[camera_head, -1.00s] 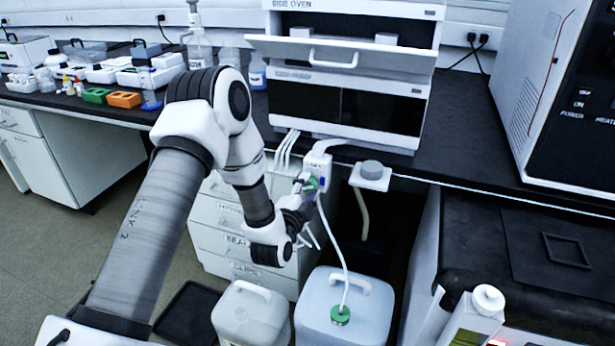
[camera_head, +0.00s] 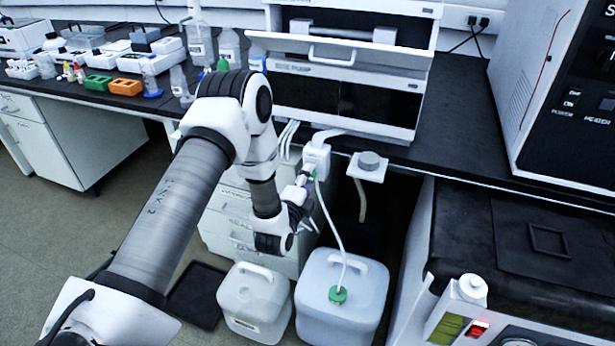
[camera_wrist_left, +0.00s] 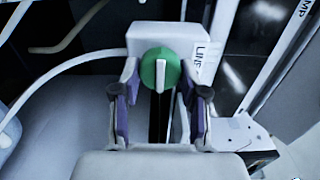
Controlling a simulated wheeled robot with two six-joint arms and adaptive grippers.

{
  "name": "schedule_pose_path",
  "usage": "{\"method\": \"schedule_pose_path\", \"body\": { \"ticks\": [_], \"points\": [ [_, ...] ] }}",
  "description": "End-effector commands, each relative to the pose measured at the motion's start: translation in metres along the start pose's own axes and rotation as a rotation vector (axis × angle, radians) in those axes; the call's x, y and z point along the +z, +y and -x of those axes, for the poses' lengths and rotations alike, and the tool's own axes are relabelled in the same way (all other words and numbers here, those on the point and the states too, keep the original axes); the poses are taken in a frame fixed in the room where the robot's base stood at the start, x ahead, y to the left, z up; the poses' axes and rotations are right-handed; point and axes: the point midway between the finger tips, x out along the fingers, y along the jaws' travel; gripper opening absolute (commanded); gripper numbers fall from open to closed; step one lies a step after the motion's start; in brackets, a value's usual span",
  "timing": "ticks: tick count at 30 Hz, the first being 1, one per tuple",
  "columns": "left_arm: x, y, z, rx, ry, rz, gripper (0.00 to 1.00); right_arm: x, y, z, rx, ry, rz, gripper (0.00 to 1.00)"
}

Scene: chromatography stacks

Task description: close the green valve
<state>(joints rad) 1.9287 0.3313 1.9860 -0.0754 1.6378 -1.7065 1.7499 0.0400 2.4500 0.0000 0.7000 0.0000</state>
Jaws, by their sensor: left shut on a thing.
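The green valve (camera_wrist_left: 150,70) is a round green knob with a white bar down its middle. It sits on the front of a white block (camera_wrist_left: 185,37) below the bench edge. My right gripper is not in view.
A white tube runs from the valve block down to a container (camera_head: 365,300) with a green cap (camera_head: 338,293). A second white container (camera_head: 255,305) stands left of it. A drawer cabinet (camera_head: 225,205) is behind my arm. A grey-knobbed bracket (camera_head: 369,164) is right of the valve.

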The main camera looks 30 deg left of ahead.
Motion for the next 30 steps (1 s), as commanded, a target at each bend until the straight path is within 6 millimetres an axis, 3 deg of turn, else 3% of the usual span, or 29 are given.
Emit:
{"method": "schedule_pose_path", "body": {
  "ticks": [6, 7, 9, 20, 30],
  "points": [
    [0.000, 0.001, 0.001, 0.003, 0.001, -0.001, 0.08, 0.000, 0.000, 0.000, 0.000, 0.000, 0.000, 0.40],
    [0.000, 0.001, 0.001, 0.003, 0.001, -0.001, 0.50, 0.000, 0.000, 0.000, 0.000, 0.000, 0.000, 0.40],
    [0.000, 0.001, 0.001, 0.003, 0.001, 0.000, 0.67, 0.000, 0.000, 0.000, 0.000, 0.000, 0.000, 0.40],
    [0.000, 0.001, 0.006, 0.002, 0.000, 0.001, 0.67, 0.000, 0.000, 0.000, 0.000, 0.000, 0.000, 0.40],
    [0.000, 0.002, 0.067, 0.005, 0.001, 0.001, 0.67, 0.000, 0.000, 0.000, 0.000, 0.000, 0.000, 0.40]
  ]
}}
